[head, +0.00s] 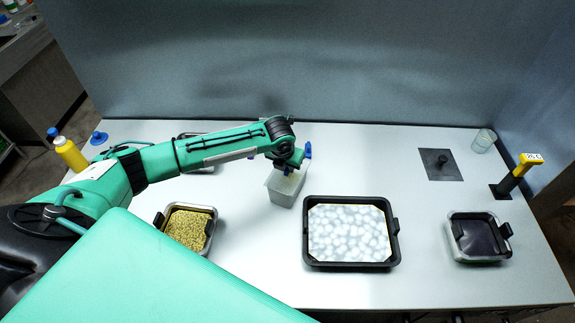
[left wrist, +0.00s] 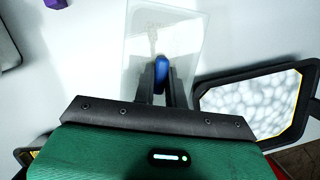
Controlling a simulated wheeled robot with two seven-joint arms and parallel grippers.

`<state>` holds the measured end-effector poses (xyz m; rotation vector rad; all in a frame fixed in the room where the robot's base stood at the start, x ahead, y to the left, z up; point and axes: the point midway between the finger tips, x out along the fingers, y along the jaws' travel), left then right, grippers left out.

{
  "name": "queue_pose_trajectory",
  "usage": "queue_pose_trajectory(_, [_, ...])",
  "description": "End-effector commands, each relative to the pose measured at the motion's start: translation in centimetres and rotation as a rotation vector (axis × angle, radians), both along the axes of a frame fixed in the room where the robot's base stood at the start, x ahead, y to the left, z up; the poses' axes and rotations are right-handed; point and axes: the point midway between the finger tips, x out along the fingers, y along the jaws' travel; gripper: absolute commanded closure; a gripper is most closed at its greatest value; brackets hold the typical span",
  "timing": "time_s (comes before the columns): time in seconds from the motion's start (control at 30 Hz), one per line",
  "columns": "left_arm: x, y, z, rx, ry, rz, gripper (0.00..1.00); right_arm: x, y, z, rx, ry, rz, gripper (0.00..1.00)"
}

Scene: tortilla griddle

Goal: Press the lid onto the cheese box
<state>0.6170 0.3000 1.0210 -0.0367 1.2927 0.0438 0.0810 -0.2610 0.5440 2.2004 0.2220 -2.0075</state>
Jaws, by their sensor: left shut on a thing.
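The cheese box (head: 282,191) is a small pale, translucent box standing near the middle of the table in the head view. My left gripper (head: 289,168) is right over its top. In the left wrist view my left gripper (left wrist: 162,88) is shut on a blue grip (left wrist: 161,68). A pale translucent rectangle (left wrist: 185,35), which looks like the lid, lies under the grip. I cannot tell whether the lid rests fully on the box rim, because the gripper hides much of the top. My right gripper is not in view.
A black-framed tray (head: 352,264) stands close right of the box. A container of yellow grains (head: 187,228) is at left, a dark-filled container (head: 479,238) at right. Behind are a dark knobbed plate (head: 437,170), a yellow-handled tool (head: 520,168), a glass (head: 483,141) and a yellow bottle (head: 71,154).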

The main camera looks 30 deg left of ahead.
Motion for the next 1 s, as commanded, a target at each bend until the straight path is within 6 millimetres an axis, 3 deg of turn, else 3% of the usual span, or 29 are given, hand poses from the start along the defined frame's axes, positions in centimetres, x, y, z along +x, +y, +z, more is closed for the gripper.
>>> queue_pose_trajectory(0.87, [-0.02, 0.0, -0.46, 0.0, 0.001, 0.0, 1.0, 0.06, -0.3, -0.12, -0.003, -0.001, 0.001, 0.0])
queue_pose_trajectory(0.9, [-0.02, 0.0, -0.46, 0.0, 0.001, 0.0, 0.85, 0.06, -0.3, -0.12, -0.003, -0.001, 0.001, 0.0])
queue_pose_trajectory(1.0, [-0.02, 0.0, -0.46, 0.0, 0.001, 0.0, 0.66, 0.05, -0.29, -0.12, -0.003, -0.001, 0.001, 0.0])
